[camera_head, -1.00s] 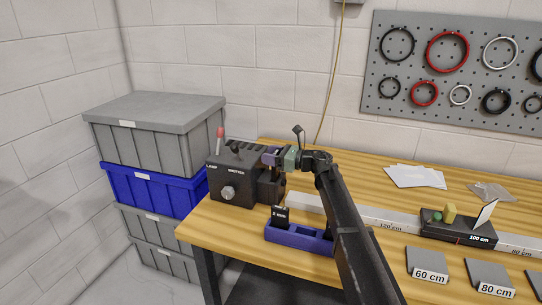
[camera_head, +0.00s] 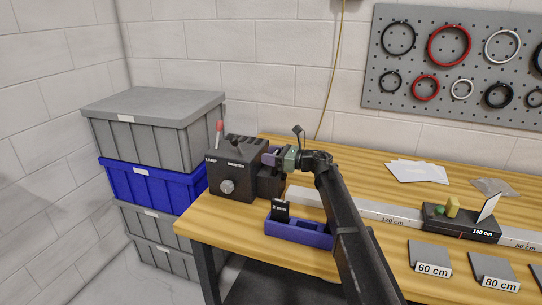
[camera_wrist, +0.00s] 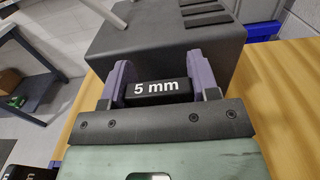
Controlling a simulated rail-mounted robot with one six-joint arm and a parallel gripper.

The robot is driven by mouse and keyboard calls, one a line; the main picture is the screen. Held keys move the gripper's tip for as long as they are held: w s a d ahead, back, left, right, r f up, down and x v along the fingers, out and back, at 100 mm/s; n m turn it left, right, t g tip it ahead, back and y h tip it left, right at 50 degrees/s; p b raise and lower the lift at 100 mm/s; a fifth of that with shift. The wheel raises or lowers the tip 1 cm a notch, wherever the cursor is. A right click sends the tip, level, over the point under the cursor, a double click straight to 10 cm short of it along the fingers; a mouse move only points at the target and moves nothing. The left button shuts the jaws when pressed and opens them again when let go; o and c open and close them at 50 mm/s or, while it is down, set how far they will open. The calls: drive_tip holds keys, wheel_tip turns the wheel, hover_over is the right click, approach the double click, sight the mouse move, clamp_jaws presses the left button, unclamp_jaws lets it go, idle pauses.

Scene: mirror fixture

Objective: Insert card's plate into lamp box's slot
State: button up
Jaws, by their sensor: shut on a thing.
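My gripper (camera_head: 268,157) is at the right side of the black lamp box (camera_head: 232,184). In the wrist view its two purple fingers (camera_wrist: 157,88) are shut on the card (camera_wrist: 160,94), a dark block labelled "5 mm". The lamp box (camera_wrist: 128,42) fills the space just beyond the fingers, with ridges on its top. The card's plate is hidden behind its label block and the box's slot does not show, so I cannot tell whether the plate is in the slot.
A purple rack (camera_head: 298,233) at the table's front edge holds another black card (camera_head: 280,210). A white rail (camera_head: 372,208) carries a black mount (camera_head: 459,225) on the right. Stacked crates (camera_head: 154,140) stand left of the table.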

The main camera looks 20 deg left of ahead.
drive_tip(key=shift+f+b, duration=0.3)
drive_tip(key=shift+f, duration=0.05)
drive_tip(key=o, duration=1.1)
drive_tip(key=shift+s, duration=0.1)
drive_tip(key=shift+c, duration=0.2)
